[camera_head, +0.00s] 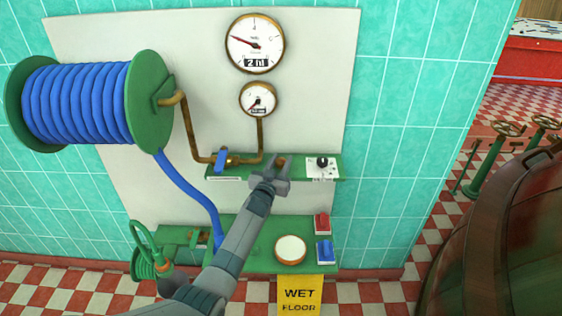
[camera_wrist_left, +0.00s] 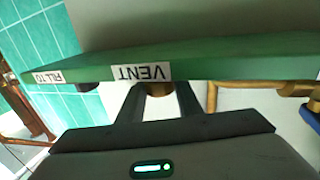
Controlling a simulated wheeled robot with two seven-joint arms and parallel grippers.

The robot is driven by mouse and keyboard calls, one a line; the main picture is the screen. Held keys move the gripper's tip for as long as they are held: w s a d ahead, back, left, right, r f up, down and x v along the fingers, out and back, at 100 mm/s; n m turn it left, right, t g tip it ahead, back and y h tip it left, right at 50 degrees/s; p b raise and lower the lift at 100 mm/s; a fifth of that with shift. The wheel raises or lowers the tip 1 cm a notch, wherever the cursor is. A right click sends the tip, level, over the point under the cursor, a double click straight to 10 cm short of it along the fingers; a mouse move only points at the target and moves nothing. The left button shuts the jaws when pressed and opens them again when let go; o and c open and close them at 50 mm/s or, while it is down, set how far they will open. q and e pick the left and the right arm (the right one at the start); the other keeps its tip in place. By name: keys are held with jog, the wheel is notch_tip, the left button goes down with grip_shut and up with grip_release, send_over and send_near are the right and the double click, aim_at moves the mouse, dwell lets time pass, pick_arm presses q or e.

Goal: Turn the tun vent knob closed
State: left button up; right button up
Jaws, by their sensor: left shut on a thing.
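The vent knob (camera_wrist_left: 158,90) is a small brass-brown knob under the upside-down VENT label (camera_wrist_left: 142,73) in the left wrist view. It sits on the green panel (camera_wrist_left: 220,68). My left gripper (camera_wrist_left: 158,100) is shut on the knob, with one finger on each side of it. In the head view my left gripper (camera_head: 274,168) reaches up to the upper green panel (camera_head: 300,176). There it hides most of the knob. The knob's turn angle cannot be told. My right gripper is in neither view.
A black dial knob (camera_head: 322,162) on a white plate sits right of my gripper. A blue valve lever (camera_head: 221,158) on brass pipes sits to the left. Two gauges (camera_head: 255,44) hang above. A lower green shelf (camera_head: 265,228) carries red and blue switches. A blue hose reel (camera_head: 80,103) is at upper left.

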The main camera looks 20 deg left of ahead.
pick_arm(q)
jog(key=shift+a+m+h, duration=0.1)
jog(key=shift+m+h, duration=0.2)
jog(key=shift+h, duration=0.1)
jog(key=shift+m+h+p, duration=0.35)
jog(key=shift+m+h, duration=0.15)
jog(key=shift+h, duration=0.2)
jog(key=m+h, duration=0.1)
jog(key=h, duration=0.1)
jog(key=shift+f+m+g+h+b, duration=0.15)
jog(key=shift+m+g+h+b, duration=0.15)
jog(key=shift+g+b, duration=0.1)
jog(key=m+g+h+b, duration=0.2)
jog(key=m+h+b, duration=0.1)
jog(key=h+b, duration=0.1)
jog(key=shift+f+b, duration=0.1)
jog(key=shift+b, duration=0.2)
jog(key=shift+m+g+h+b, duration=0.4)
jog(key=shift+m+h+b, duration=0.15)
jog(key=shift+h, duration=0.25)
jog(key=shift+r, duration=0.2)
jog(key=o, duration=1)
jog(key=shift+o, duration=0.2)
